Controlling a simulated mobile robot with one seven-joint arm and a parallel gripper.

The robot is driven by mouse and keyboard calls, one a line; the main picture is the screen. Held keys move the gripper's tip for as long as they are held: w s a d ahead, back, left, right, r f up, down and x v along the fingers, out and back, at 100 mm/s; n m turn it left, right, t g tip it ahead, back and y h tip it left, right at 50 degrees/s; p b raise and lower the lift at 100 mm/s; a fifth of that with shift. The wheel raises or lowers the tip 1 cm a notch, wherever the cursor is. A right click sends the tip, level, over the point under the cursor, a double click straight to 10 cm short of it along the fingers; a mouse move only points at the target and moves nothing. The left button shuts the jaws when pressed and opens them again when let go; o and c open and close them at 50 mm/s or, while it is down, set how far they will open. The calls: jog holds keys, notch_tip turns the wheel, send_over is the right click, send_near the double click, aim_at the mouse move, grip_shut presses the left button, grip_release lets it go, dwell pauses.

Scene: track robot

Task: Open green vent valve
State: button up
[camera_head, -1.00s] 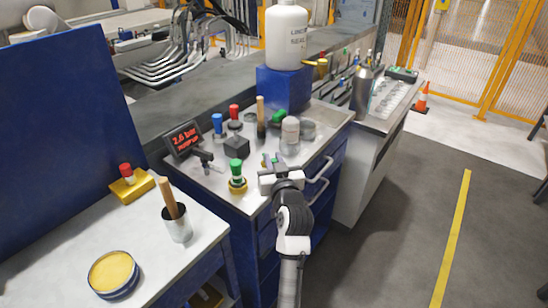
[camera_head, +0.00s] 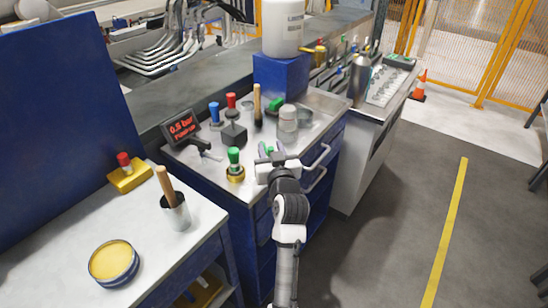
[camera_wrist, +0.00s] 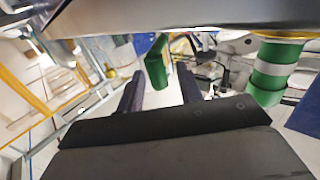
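A green-topped knob (camera_head: 234,157) stands upright on a brass base near the front edge of the bench top. In the wrist view a green and white banded cylinder (camera_wrist: 272,68), seemingly this knob, stands at the right. My gripper (camera_head: 267,152) is at the bench's front edge, just right of the knob and apart from it. In the wrist view my gripper (camera_wrist: 160,88) has its two dark fingers spread, with nothing held. A green handle-like piece (camera_wrist: 156,65) shows beyond the gap between them. A display (camera_head: 182,128) reads 0.5 bar.
A blue-topped knob (camera_head: 214,112), a red-topped knob (camera_head: 231,101) and a clear jar (camera_head: 288,122) stand behind. A white table (camera_head: 80,225) at the left holds a yellow tin (camera_head: 113,262) and a cup (camera_head: 176,212). Open floor (camera_head: 400,220) lies to the right.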

jog(key=b+v, duration=0.4)
jog(key=v, duration=0.9)
jog(key=shift+s, duration=0.35)
